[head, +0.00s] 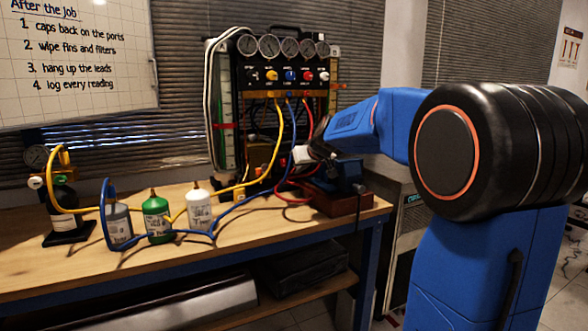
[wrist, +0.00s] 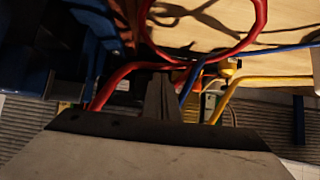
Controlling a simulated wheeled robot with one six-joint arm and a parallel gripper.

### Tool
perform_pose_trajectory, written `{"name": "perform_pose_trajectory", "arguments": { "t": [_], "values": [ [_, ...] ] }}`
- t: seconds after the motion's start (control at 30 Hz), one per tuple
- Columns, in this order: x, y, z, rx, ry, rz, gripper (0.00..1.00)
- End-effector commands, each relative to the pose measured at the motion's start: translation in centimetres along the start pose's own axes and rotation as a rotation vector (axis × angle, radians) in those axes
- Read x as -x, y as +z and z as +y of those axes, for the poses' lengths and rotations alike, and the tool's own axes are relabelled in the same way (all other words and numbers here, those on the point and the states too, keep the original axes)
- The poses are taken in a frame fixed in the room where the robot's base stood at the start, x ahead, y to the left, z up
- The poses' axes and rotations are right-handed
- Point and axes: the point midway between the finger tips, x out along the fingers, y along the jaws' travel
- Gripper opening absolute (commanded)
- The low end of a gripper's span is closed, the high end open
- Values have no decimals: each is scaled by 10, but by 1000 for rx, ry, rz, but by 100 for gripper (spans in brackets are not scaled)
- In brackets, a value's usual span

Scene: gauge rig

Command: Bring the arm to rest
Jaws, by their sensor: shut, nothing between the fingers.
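My arm, blue with a black joint, reaches in from the right in the head view. My gripper (wrist: 162,95) shows in the wrist view with its dark fingers together and nothing between them. In the head view its end is near the right part of the bench, and its fingers are hard to make out there. A red hose (wrist: 250,35) loops close past the fingers in the wrist view. A blue hose (wrist: 188,88) and a yellow hose (wrist: 225,95) run beside them. I cannot tell whether the fingers touch any hose.
The gauge rig (head: 290,75) stands at the back of the wooden bench (head: 270,222). Several bottles, including a green one (head: 157,218) and a white one (head: 199,212), stand among hoses. A gauge stand (head: 67,215) is at the left. A whiteboard (head: 75,85) hangs behind.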

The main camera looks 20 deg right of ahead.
Motion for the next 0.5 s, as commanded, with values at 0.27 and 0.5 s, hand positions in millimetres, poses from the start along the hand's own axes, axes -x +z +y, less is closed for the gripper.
{"name": "perform_pose_trajectory", "arguments": {
  "t": [0.27, 0.5],
  "values": [
    [24, 11, 0, 0, 0, 0, 0],
    [28, 14, -2, 1, -2, -3, 0]
  ]
}}
